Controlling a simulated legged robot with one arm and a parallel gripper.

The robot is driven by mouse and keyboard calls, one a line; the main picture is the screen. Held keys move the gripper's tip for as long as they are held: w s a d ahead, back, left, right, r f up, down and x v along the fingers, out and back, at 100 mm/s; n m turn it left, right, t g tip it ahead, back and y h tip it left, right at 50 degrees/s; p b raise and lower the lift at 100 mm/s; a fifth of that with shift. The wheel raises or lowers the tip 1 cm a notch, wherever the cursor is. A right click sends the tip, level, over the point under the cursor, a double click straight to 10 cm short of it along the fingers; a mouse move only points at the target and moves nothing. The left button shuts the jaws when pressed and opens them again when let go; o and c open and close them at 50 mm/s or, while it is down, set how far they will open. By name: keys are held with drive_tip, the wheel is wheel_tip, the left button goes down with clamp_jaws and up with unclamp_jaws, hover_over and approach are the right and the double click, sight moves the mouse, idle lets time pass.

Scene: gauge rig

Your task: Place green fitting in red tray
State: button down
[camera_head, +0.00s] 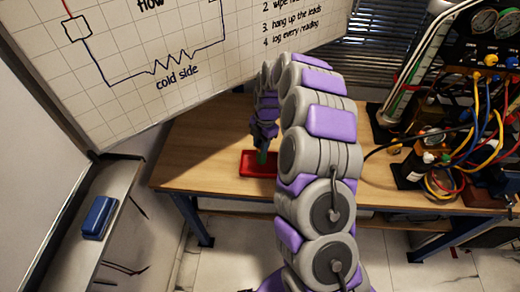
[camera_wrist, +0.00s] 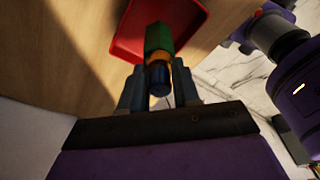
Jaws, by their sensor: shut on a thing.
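The green fitting (camera_wrist: 158,38) has a green end, an orange band and a dark blue end. My gripper (camera_wrist: 158,85) is shut on it at the banded, blue part in the wrist view. The red tray (camera_wrist: 190,14) lies behind the fitting's green end there. In the head view the red tray (camera_head: 252,170) sits on the wooden table near its front edge. The green fitting (camera_head: 262,157) shows there as a small green piece below my gripper (camera_head: 263,138), over the tray. I cannot tell whether it touches the tray. My arm hides the tray's right side.
The wooden table (camera_head: 205,150) is clear left of the tray. A gauge rig with colored hoses and cables (camera_head: 470,110) stands at the right. A whiteboard (camera_head: 130,60) rises behind at the left. A blue eraser (camera_head: 98,217) lies on a ledge at the lower left.

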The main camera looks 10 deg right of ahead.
sight(258, 149)
drive_tip(key=shift+w+a, duration=0.2)
drive_tip(key=shift+a, duration=0.05)
drive_tip(key=f, duration=0.2)
drive_tip(key=f+b, duration=0.1)
drive_tip(key=shift+a+f, duration=0.35)
drive_tip(key=shift+d, duration=0.25)
drive_tip(key=c, duration=1)
unclamp_jaws()
drive_tip(key=shift+c, duration=0.2)
drive_tip(key=shift+o, duration=1.2)
drive_tip(key=shift+a, duration=0.15)
drive_tip(key=shift+r, duration=0.1)
